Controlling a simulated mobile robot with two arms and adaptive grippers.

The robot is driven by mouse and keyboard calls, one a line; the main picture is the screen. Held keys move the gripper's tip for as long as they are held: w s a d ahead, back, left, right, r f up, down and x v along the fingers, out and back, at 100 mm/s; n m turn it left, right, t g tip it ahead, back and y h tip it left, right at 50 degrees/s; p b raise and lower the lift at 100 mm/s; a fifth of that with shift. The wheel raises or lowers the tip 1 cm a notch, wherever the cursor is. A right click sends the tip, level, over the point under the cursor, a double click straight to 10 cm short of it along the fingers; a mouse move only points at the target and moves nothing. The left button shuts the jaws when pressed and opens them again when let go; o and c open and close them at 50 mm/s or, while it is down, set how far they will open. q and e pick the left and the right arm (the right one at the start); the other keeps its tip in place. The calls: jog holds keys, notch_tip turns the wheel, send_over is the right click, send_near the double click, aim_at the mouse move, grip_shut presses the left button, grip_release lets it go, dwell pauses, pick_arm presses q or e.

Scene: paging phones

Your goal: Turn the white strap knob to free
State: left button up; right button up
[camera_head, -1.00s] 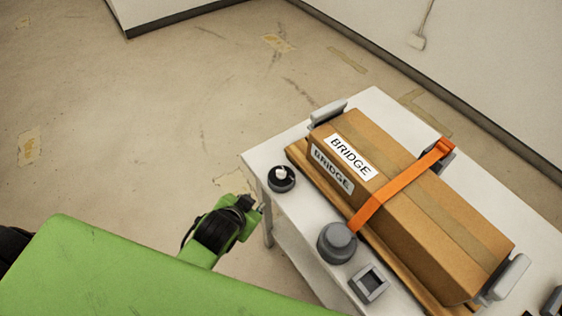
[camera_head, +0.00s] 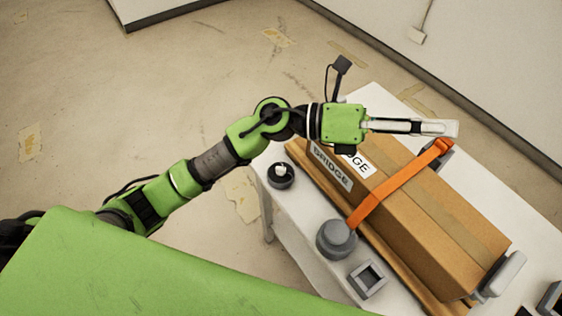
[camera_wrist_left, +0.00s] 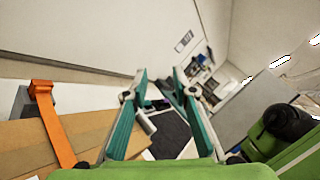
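A small white knob (camera_head: 281,169) stands on a round black base at the left corner of the white table, in the head view. An orange strap (camera_head: 400,187) crosses a brown box (camera_head: 425,220). The strap's near end meets a round grey fitting (camera_head: 337,238) on the table. My left gripper (camera_head: 456,128) is held over the far side of the box, pointing right, well away from the white knob. The left wrist view shows its two teal-lined fingers (camera_wrist_left: 159,78) apart with nothing between them. The arm hides part of the box label. My right gripper is not in view.
A grey square frame (camera_head: 368,278) sits on the table's near edge beside the box. Grey brackets, one of them at the right (camera_head: 500,277), stand at the box's ends. The floor (camera_head: 150,90) left of the table is open.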

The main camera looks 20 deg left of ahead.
pick_arm(q)
notch_tip(320, 180, down, 5)
jog(key=s+m+g+y, duration=0.2)
jog(key=m+g+y, duration=0.1)
jog(key=m, duration=0.1)
jog(key=m+t+y, duration=0.1)
jog(key=m+y, duration=0.3)
jog(key=y, duration=1.3)
send_over(281, 168)
notch_tip(281, 168, down, 12)
notch_tip(281, 168, down, 14)
jog(key=p, duration=0.4)
jog(key=shift+r, duration=0.25)
grip_shut()
